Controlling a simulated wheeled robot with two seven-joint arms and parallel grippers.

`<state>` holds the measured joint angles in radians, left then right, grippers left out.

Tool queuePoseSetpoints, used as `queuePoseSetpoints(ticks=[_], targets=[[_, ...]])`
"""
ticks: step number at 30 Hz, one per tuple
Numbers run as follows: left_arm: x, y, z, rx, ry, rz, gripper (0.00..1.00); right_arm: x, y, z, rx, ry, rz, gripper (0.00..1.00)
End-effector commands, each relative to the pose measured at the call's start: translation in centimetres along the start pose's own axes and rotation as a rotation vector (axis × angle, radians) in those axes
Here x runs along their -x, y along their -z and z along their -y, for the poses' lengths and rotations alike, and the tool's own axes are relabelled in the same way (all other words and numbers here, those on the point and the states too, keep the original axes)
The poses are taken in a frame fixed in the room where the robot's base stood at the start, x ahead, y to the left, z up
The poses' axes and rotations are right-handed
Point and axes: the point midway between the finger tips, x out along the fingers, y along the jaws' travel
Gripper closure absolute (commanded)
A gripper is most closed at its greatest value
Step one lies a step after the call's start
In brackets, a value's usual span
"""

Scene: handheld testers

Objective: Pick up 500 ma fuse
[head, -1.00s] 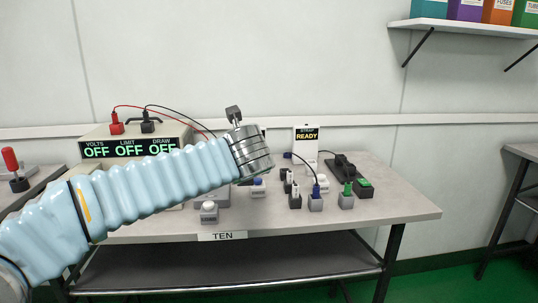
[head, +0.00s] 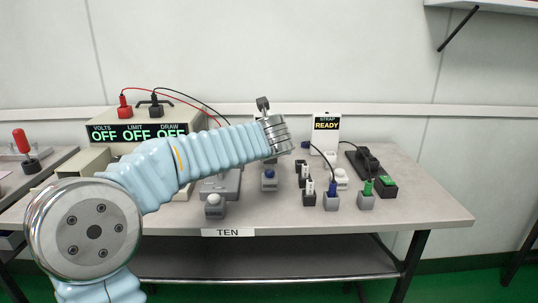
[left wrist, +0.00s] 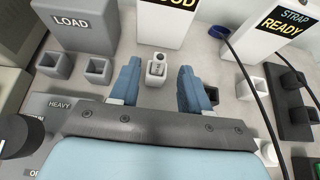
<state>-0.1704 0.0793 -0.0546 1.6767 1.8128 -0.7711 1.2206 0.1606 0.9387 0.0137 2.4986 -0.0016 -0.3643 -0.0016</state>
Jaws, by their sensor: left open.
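In the left wrist view, a small white fuse (left wrist: 157,68) with a dark marking stands upright in a light holder. The marking is too small to read, so I cannot tell its rating. My left gripper (left wrist: 159,73) is open, with one blue finger on either side of the fuse and visible gaps to both. In the head view the wrist hides the fingers and this fuse. Two other small white pieces, one nearer the front (head: 309,187) and one behind it (head: 305,170), stand in dark holders right of the wrist. My right gripper is not in view.
A STRAP READY box (head: 326,135) stands at the back with a dark cable. A power supply (head: 139,132) with red and black leads stands left. The table's front right (head: 425,215) is clear.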

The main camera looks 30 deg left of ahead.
Motion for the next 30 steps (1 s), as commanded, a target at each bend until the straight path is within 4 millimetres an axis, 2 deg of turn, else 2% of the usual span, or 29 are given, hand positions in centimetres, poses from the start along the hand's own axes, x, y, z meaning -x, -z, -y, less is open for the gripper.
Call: queuePoseSetpoints(ticks=[3,6,14,23,24,30], targets=[[-2.0,-0.3,-0.1,0.000,-0.002,-0.001,0.53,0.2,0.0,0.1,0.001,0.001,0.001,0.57],[-3.2,-0.3,-0.1,0.000,-0.001,-0.001,0.53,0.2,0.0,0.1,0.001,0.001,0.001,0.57],[-3.5,-0.3,0.0,0.000,0.000,0.000,0.53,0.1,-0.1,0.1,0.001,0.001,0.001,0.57],[-3.5,-0.3,0.0,0.000,0.000,0.000,0.98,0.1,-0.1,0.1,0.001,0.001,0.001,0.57],[-3.5,-0.3,0.0,0.000,0.000,0.000,1.00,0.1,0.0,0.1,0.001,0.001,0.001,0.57],[-3.5,-0.3,0.0,0.000,0.000,0.000,1.00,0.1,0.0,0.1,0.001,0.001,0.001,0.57]])
